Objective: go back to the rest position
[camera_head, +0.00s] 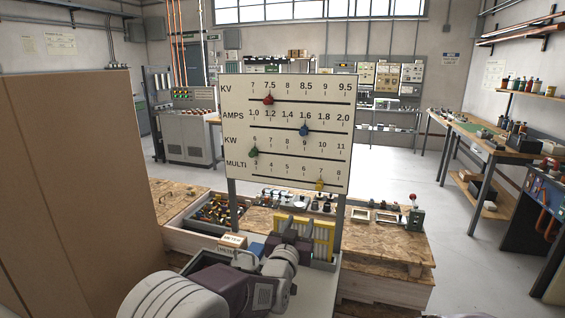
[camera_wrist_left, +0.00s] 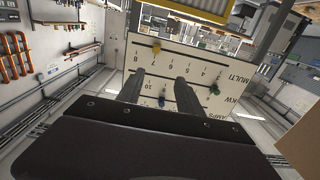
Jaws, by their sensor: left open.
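The white panel (camera_head: 288,100) stands upright on two posts, with slider rows marked KV, AMPS, KW and MULTI. A red knob (camera_head: 268,99) sits near 7.5 on KV, a blue knob (camera_head: 304,131) at 1.6 on AMPS, a green knob (camera_head: 253,152) near 6 on KW, and a yellow knob (camera_head: 319,185) near 7 on MULTI. My left gripper (camera_head: 291,226) is low in front of the panel, below its bottom edge. In the left wrist view my left gripper (camera_wrist_left: 157,82) is open and empty, and the panel appears upside down beyond the fingers. My right gripper is not in view.
A tall brown board (camera_head: 75,180) blocks the left side. A wooden bench (camera_head: 385,245) with trays and small parts stands behind and beside the panel posts. A yellow slotted part (camera_head: 322,236) is close to my left gripper. Open floor (camera_head: 465,265) lies at right, before a workbench (camera_head: 485,140).

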